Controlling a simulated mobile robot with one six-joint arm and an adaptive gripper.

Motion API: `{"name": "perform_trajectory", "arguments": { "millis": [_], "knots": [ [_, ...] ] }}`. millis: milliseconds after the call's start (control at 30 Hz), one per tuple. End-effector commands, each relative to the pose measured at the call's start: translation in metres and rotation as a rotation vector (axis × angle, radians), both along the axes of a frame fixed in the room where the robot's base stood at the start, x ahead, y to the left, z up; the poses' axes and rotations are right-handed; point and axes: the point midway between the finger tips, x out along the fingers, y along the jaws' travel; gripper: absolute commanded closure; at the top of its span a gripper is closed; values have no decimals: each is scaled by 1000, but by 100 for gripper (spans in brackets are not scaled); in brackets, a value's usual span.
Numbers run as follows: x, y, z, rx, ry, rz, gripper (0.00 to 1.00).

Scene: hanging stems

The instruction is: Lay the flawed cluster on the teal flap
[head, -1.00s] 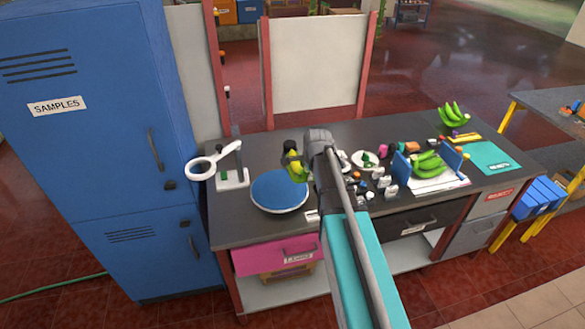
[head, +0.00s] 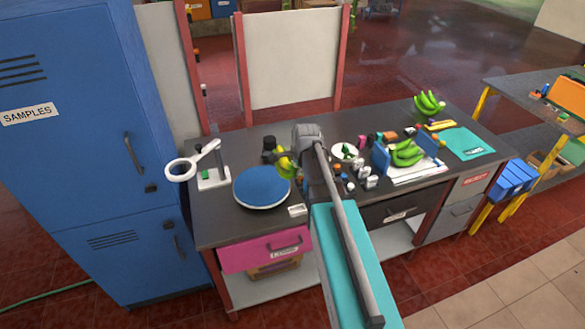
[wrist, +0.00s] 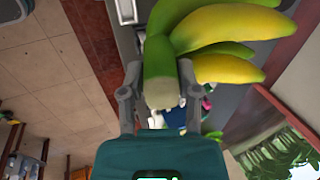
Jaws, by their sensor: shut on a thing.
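My gripper (wrist: 157,82) is shut on the stem of a yellow-and-green banana cluster (wrist: 225,32). Its fruits spread up and to the right in the wrist view; no clear flaw shows on them. In the head view the held cluster (head: 284,162) hangs above the counter, behind the blue round plate, partly hidden by my arm. The teal flap (head: 463,140) lies flat at the counter's right end, bare apart from a label. My gripper is well to its left. One green cluster (head: 407,154) sits between blue uprights, and another (head: 428,103) sits at the back right.
The blue round plate (head: 262,186) and a white ring magnifier stand (head: 213,178) are on the left. Several small bottles and blocks crowd the middle, with a white dish (head: 345,152). Blue uprights (head: 380,158) stand between my gripper and the flap. A blue cabinet (head: 75,150) stands left.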

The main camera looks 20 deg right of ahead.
Motion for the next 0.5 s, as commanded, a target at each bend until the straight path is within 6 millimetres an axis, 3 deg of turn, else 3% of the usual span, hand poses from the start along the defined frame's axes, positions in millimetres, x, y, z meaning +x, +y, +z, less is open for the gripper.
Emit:
{"name": "perform_trajectory", "arguments": {
  "millis": [267,500],
  "knots": [
    [0,0,-8,0,-2,0,100],
    [0,0,-34,0,-2,0,100]
  ]
}}
